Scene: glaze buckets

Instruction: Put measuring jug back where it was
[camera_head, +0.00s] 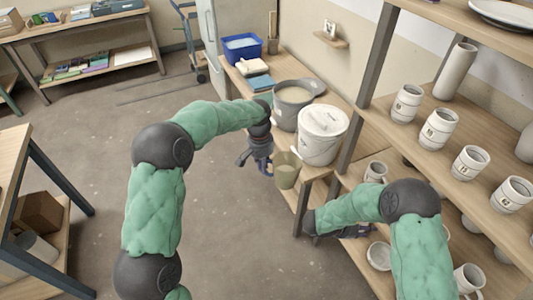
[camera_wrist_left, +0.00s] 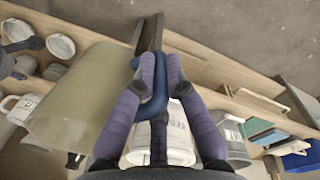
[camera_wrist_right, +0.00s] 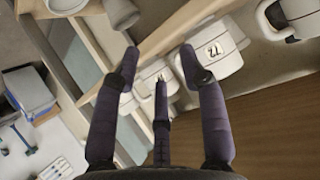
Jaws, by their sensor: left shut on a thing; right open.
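The measuring jug (camera_head: 286,175) is olive-green and translucent. It hangs in the air in front of the low wooden bench, beside the white bucket. My left gripper (camera_head: 265,165) is shut on its handle, and the jug body is to the right of the gripper in the head view. In the left wrist view the jug (camera_wrist_left: 85,95) is at the left, with its blue handle (camera_wrist_left: 155,105) between the fingers (camera_wrist_left: 161,70). My right gripper (camera_head: 355,231) is open and empty by the cup shelves; its spread fingers show in the right wrist view (camera_wrist_right: 160,62).
A lidded white bucket (camera_head: 322,142) and a dark grey bucket (camera_head: 290,116) of pale glaze stand on the bench. A blue bin (camera_head: 242,47) is farther back. Numbered cups (camera_head: 440,129) line the right shelves. The floor (camera_head: 85,150) at left centre is clear.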

